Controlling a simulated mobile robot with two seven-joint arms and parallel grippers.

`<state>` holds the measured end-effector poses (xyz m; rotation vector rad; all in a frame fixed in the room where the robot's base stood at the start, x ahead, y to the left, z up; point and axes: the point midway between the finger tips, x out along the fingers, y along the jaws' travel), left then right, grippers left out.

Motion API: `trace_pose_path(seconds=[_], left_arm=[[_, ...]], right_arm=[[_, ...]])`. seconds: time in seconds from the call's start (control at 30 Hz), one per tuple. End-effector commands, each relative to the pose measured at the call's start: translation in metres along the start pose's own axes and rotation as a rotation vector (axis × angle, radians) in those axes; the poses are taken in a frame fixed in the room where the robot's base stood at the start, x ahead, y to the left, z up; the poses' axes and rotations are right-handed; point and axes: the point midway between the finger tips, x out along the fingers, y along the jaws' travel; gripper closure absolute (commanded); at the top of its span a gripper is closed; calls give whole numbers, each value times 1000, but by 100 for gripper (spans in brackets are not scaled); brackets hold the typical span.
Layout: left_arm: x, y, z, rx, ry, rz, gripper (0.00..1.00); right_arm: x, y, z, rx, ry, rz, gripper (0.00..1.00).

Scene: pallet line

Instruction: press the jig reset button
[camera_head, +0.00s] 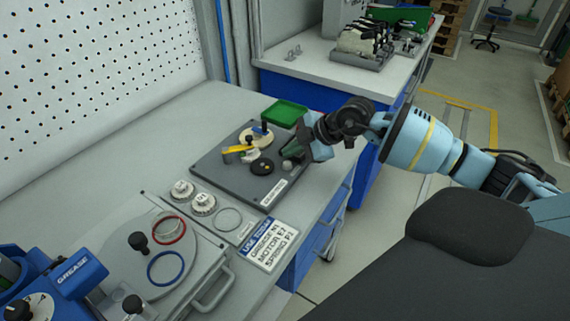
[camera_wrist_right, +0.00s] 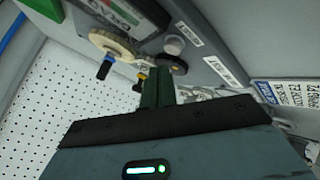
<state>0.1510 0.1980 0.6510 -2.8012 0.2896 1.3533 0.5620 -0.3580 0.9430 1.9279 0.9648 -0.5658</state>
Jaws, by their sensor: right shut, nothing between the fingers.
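The dark grey jig plate (camera_head: 215,172) lies on the workbench and carries several parts. A small pale grey round knob (camera_head: 287,165), which looks like the reset button, stands at its right side; it also shows in the wrist view (camera_wrist_right: 174,44). My right gripper (camera_head: 291,151) reaches in from the right, low over the jig. Its dark green fingers are shut and empty in the wrist view (camera_wrist_right: 158,75). The fingertips are close to the knob; I cannot tell whether they touch it. My left gripper is out of view.
A black wheel (camera_head: 262,166) and a cream disc (camera_head: 257,137) sit on the jig near the fingers. A green tray (camera_head: 284,114) stands behind. Rings, a label card (camera_head: 268,246) and a blue grease unit (camera_head: 81,272) occupy the near bench.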

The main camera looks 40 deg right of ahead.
Motion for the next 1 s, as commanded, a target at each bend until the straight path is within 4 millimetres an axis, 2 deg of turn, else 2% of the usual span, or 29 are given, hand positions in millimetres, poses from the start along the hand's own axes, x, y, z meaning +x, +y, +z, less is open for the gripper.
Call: trace_pose_path(seconds=[0.27,1.0], left_arm=[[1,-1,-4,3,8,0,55],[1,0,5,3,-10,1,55]], right_arm=[[2,-2,2,0,0,1,100],[2,-2,2,0,-1,0,100]])
